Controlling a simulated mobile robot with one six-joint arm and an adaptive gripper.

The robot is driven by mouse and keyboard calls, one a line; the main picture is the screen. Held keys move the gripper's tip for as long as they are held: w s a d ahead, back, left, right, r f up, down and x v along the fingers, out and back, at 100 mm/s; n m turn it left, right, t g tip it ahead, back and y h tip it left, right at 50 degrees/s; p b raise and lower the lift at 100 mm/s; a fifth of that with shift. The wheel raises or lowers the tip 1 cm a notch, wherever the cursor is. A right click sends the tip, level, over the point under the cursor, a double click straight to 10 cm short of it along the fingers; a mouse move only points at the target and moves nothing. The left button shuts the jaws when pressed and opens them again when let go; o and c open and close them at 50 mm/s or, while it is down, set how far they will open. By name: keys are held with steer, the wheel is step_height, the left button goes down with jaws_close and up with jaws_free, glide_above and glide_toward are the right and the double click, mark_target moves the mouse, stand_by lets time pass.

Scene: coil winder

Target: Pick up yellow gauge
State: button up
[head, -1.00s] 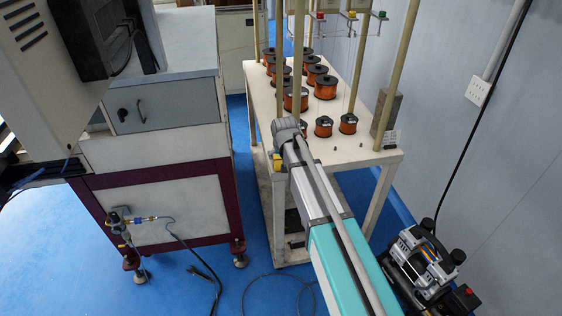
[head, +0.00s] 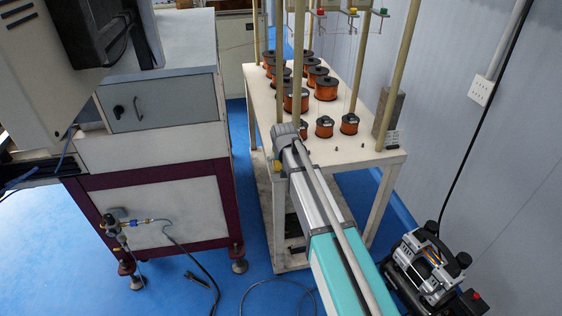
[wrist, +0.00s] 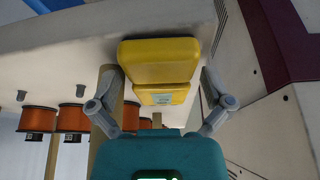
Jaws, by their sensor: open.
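The yellow gauge (wrist: 158,60) is large in the wrist view, with a rounded upper block and a smaller lower block bearing a pale label. It is close to the edge of the white spool table (wrist: 60,60). My gripper (wrist: 160,80) is open, with one grey finger on each side of the gauge. I cannot tell whether either finger touches it. In the head view a small yellow patch of the gauge (head: 278,164) shows beside my arm's end at the table's near left corner; my arm hides the fingers there.
Several copper-wire spools (head: 325,87) stand on the table among upright tan poles (head: 398,75). A machine cabinet (head: 155,105) stands left, across a narrow floor gap. A compressor (head: 428,265) sits on the floor at right, by the wall.

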steer(key=c, duration=1.1)
steer(key=shift+r, duration=0.2)
step_height(320, 180, up, 3)
steer(key=p, duration=0.3)
steer(key=s+d+r+p, duration=0.2)
steer(key=s+r+p, duration=0.7)
steer(key=s, duration=0.4)
steer(key=shift+s+d+r+p, duration=0.3)
steer(key=shift+s+r+p, duration=0.1)
steer(key=shift+p, duration=0.1)
steer(key=shift+f, duration=0.1)
